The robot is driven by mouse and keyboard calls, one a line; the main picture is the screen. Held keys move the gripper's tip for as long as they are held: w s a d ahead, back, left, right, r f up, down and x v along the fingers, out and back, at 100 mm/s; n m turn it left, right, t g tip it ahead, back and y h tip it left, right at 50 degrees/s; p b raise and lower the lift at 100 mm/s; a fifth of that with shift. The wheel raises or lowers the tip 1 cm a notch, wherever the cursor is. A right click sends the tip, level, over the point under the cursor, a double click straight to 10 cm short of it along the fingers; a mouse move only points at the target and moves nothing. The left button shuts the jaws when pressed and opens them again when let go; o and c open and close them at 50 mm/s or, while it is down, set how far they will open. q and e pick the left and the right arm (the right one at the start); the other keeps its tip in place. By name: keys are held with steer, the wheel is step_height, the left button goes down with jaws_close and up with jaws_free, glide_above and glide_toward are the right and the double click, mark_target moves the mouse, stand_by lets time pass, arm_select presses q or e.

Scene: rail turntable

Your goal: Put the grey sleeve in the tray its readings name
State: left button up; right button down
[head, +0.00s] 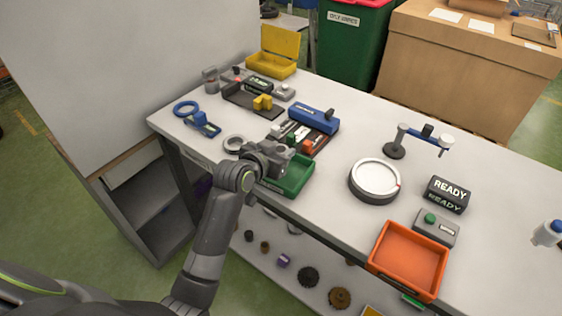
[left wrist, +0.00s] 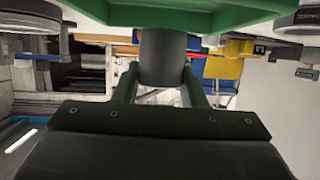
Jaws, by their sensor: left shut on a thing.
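My left gripper (head: 282,153) is at the green tray (head: 298,178), over its back left part. In the left wrist view its two fingers (left wrist: 162,85) are shut on a dark grey sleeve (left wrist: 163,57). The green tray (left wrist: 190,14) also shows there, close beyond the sleeve. In the head view the gripper hides the sleeve, and I cannot tell whether it touches the tray. An orange tray (head: 410,259) sits at the front right and a yellow open box (head: 275,66) at the back left. A display (head: 449,190) reads READY. My right gripper is not in view.
A white round turntable (head: 376,178) stands mid-table, with a blue-armed stand (head: 424,138) behind it. A button box (head: 436,228) is behind the orange tray.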

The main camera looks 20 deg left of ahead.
arm_select(q)
steer(key=shift+d+f, duration=0.1)
steer(key=shift+f, duration=1.7)
steer(key=shift+f, duration=0.2)
steer(key=o, duration=1.2)
steer(key=shift+r, duration=0.1)
steer(key=shift+s+r, duration=0.1)
steer(key=shift+s, duration=0.1)
steer(key=v, duration=1.1)
steer(key=shift+s+r+b, duration=0.2)
steer(key=shift+s+b, duration=0.1)
